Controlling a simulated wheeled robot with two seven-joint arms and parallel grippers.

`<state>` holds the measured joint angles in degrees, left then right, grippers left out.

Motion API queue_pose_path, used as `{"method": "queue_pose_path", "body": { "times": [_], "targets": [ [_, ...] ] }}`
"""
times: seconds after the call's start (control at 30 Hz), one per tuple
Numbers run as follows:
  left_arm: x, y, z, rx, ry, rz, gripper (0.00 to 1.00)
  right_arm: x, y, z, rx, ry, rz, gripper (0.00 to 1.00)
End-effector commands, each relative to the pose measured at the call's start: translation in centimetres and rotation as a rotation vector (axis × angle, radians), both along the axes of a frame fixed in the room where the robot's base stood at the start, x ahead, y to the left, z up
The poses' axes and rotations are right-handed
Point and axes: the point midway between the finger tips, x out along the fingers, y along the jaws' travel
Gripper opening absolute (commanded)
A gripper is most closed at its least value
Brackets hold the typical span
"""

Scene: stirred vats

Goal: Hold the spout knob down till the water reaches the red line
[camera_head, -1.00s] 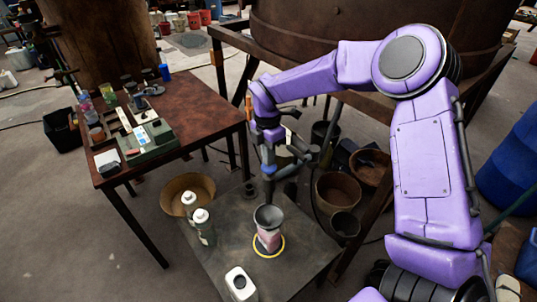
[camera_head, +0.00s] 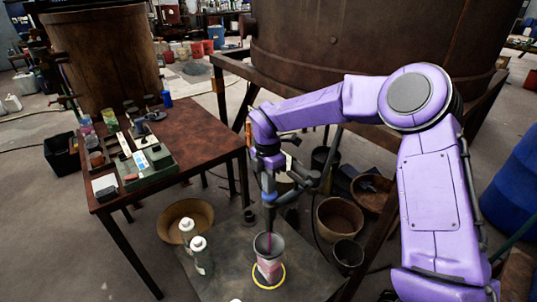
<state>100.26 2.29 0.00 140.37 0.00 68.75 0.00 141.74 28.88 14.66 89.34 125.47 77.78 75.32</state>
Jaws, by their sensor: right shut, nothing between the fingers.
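A grey-rimmed cup with a pinkish side (camera_head: 270,268) stands upright inside a yellow ring (camera_head: 283,281) on a low grey table (camera_head: 222,268). The knob is hidden or too small to tell apart there. The water level and a red line cannot be made out. My left gripper is out of view.
A rusty-topped table (camera_head: 205,122) with a green tray (camera_head: 150,172) is at the left. A large brown vat (camera_head: 370,50) stands behind my arm.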

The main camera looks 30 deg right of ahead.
Motion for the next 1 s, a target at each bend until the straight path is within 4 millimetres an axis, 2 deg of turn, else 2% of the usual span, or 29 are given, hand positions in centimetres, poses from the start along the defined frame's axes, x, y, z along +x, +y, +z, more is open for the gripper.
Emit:
{"method": "queue_pose_path", "body": {
  "times": [0.03,0.07,0.13,0.2,0.4,0.5,0.67,1.0],
  "targets": [
    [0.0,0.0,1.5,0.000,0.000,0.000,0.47,0.2,0.0,2.1,0.000,-0.009,0.000,0.00],
    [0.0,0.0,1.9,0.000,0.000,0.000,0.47,0.3,0.0,3.0,-0.001,-0.014,0.001,0.00],
    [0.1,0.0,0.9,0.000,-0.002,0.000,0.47,0.6,-0.1,3.9,-0.002,-0.021,-0.001,0.00],
    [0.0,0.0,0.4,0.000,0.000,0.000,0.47,0.8,-0.2,5.6,-0.003,-0.022,-0.002,0.00],
    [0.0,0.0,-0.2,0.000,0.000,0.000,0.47,1.3,-0.3,10.2,-0.003,-0.023,0.000,0.00],
    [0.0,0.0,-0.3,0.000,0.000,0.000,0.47,1.5,-0.4,11.7,-0.005,-0.023,0.002,0.00],
    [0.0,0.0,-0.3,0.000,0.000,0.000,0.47,1.6,-0.4,12.8,-0.003,-0.020,0.002,0.00],
    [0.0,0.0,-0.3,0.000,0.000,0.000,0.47,1.6,-0.4,12.9,-0.003,-0.021,0.002,0.00]
  ]
}}
